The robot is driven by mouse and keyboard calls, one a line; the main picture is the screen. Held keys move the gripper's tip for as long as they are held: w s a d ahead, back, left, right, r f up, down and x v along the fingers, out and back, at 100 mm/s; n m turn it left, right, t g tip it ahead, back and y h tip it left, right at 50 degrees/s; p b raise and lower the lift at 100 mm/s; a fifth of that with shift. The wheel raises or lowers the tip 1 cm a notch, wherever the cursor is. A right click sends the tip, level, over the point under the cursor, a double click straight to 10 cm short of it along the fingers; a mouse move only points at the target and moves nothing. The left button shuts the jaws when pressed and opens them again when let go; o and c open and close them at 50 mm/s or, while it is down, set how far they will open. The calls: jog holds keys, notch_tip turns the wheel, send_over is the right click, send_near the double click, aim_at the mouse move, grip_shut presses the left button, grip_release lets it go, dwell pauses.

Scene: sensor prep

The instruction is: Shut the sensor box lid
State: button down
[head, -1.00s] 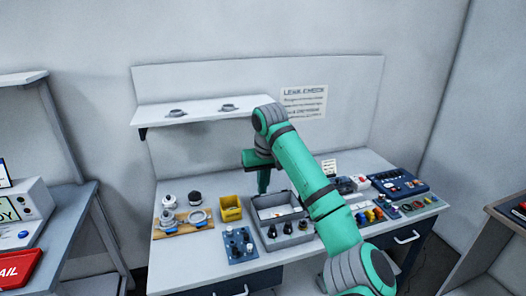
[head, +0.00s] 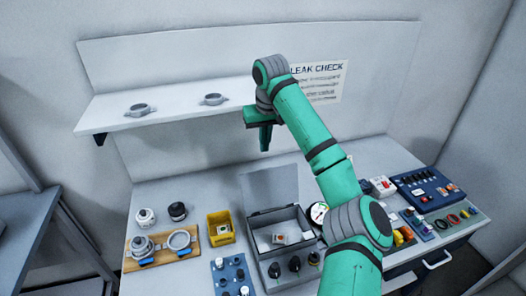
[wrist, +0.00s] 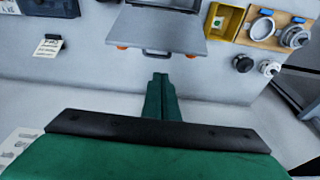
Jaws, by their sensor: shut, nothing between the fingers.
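The grey sensor box (head: 255,246) stands on the bench in the head view, with its inside showing and a small light-coloured item (head: 280,238) in it. Its grey lid (head: 268,186) stands up, open, at the back of the box. The lid also shows at the top of the wrist view (wrist: 160,32), with a handle on its edge and orange parts at its corners. My gripper (head: 265,149) points down, above and behind the raised lid, its fingers shut and empty. In the wrist view, my gripper (wrist: 160,76) appears just below the handle; I cannot see contact.
A shelf (head: 170,114) with two ring clamps is at the back left. A yellow bin (head: 220,228) and a wooden board (head: 135,262) with fittings stand left of the box. A blue knob panel (head: 232,275) is in front. A blue device (head: 428,190) is at the right.

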jog(key=x, duration=1)
jog(key=shift+w+d, duration=0.15)
